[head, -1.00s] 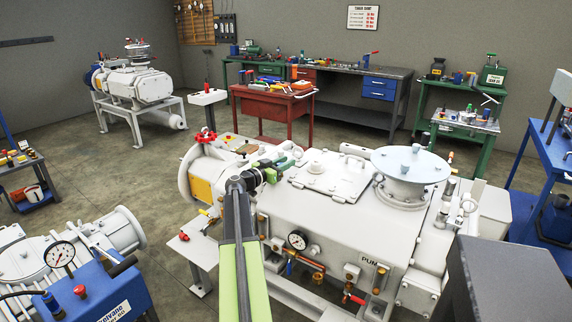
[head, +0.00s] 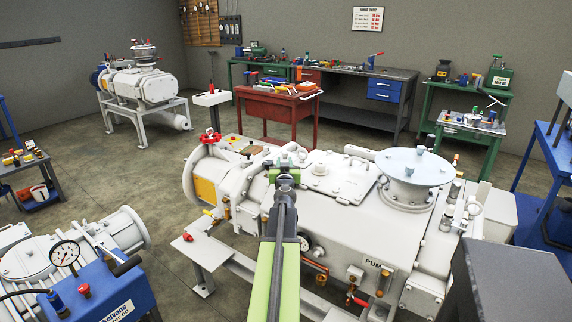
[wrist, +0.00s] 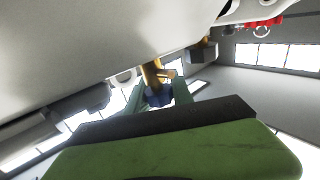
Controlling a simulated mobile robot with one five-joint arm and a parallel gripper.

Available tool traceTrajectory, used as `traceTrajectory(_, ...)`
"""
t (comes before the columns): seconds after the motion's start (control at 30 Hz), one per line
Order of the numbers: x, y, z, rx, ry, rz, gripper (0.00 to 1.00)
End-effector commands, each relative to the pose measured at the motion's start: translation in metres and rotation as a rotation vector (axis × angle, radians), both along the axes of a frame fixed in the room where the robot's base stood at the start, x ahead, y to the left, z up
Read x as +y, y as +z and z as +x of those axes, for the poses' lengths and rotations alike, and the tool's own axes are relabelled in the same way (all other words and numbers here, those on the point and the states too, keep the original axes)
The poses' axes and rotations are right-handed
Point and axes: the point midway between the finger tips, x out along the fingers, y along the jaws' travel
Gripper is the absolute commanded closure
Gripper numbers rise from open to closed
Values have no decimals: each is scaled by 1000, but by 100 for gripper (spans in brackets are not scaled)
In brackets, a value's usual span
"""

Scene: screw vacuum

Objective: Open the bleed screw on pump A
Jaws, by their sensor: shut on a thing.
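The white pump (head: 335,225) fills the middle of the head view. Its label (head: 375,264) reads "PUM", with the rest covered by a fitting. My gripper is hidden behind my arm in the head view, at the pump's near side. In the wrist view my gripper (wrist: 160,96) has its two green fingers on either side of a small brass fitting (wrist: 150,74) with a dark blue part (wrist: 158,97) at its end. The fingers are shut on this dark blue part, which I take for the bleed screw. Its thread is not visible.
A pressure gauge (head: 305,243) sits beside my arm, partly covered. Copper piping and a red-handled valve (head: 358,298) are lower on the pump's near side. A dark grey box (head: 510,280) is at lower right.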

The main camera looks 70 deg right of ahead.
Motion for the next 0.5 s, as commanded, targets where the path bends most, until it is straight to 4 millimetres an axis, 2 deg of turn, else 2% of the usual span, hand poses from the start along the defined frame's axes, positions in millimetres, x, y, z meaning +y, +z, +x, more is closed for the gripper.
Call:
traceTrajectory(0.2, 0, 0, 3, 0, 86, 0, 100)
traceTrajectory(0.5, 1, 0, 5, -1, 125, 0, 100)
